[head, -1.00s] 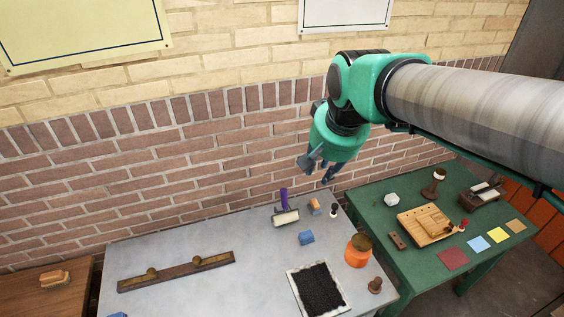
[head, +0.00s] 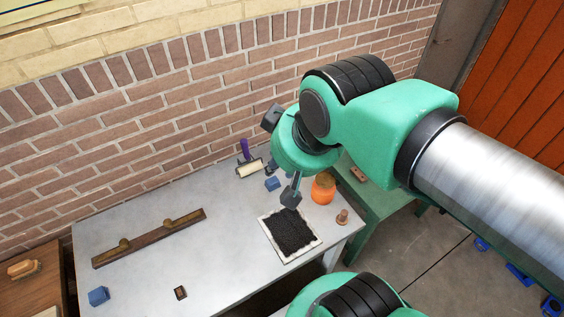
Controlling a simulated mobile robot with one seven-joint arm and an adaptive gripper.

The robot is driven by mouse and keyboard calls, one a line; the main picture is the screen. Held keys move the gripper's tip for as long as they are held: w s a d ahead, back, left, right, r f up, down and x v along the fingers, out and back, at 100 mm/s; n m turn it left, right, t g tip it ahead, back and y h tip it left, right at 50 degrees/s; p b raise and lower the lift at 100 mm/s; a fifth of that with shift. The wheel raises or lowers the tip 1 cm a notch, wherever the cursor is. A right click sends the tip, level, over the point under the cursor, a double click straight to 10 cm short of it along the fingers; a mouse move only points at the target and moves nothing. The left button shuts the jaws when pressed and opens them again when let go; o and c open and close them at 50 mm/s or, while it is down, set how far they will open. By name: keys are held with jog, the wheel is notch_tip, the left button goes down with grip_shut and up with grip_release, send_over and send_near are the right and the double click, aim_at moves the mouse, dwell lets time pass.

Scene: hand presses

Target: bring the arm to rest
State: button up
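My arm reaches in from the right in the head view, with its green wrist above the grey table (head: 150,240).
A roller with a purple handle (head: 245,150), a blue block (head: 272,184), an orange jar (head: 323,188) and a brown stamp (head: 342,216) are close around the tray. A long wooden bar (head: 150,238) lies left.

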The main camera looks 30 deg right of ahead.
notch_tip(320, 180, down, 8)
jog(key=b, duration=0.8)
